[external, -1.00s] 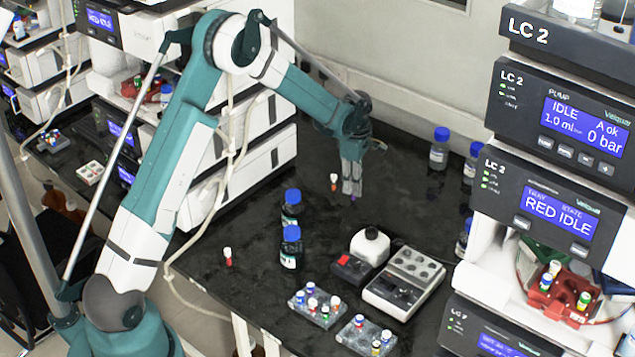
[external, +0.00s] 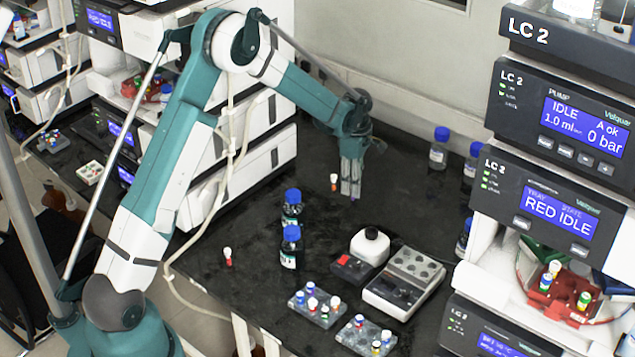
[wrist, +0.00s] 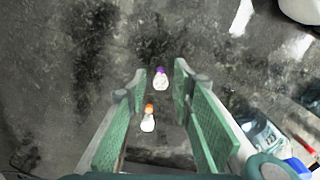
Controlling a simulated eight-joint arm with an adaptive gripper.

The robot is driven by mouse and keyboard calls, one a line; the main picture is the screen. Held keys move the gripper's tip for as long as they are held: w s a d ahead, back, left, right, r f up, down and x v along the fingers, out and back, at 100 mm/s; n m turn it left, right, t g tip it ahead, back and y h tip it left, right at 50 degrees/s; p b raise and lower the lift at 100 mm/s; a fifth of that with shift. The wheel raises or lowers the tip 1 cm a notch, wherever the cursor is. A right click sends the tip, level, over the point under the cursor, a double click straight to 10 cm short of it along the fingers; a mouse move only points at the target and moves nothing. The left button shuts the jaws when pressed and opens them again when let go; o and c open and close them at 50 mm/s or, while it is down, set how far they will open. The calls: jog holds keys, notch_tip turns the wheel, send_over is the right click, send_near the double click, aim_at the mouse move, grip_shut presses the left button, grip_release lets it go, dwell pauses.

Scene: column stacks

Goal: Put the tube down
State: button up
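A small white tube with a purple cap (wrist: 161,72) shows between my fingertips in the wrist view, with a visible gap on each side. In the external view, a speck of its purple (external: 354,199) shows just under my gripper (external: 351,194). The fingers hide the rest there, so I cannot tell how it rests. My gripper (wrist: 161,82) looks open, its green pads apart, low over the dark bench. A second white tube with an orange cap (wrist: 148,118) is close by; in the external view it (external: 333,183) is just left of the fingers.
Two blue-capped bottles (external: 291,248) stand in front on the left. A red-and-white tube (external: 228,257) is left of them. Bench right of my gripper is clear.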

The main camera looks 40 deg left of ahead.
notch_tip(320, 180, up, 12)
jog(key=p, duration=0.1)
jog(key=shift+f, duration=0.25)
jog(key=shift+r, duration=0.1)
dwell(0.7)
jog(key=s+d+r+m+t, duration=0.25)
jog(key=s+r+m, duration=0.75)
jog(key=s+r, duration=1.2)
jog(key=s+f+m+t, duration=0.1)
jog(key=s+m+t, duration=0.3)
jog(key=s, duration=2.3)
jog(key=shift+s+d+f+m+t, duration=0.15)
jog(key=shift+d+f+m+t, duration=0.15)
jog(key=shift+m, duration=3.1)
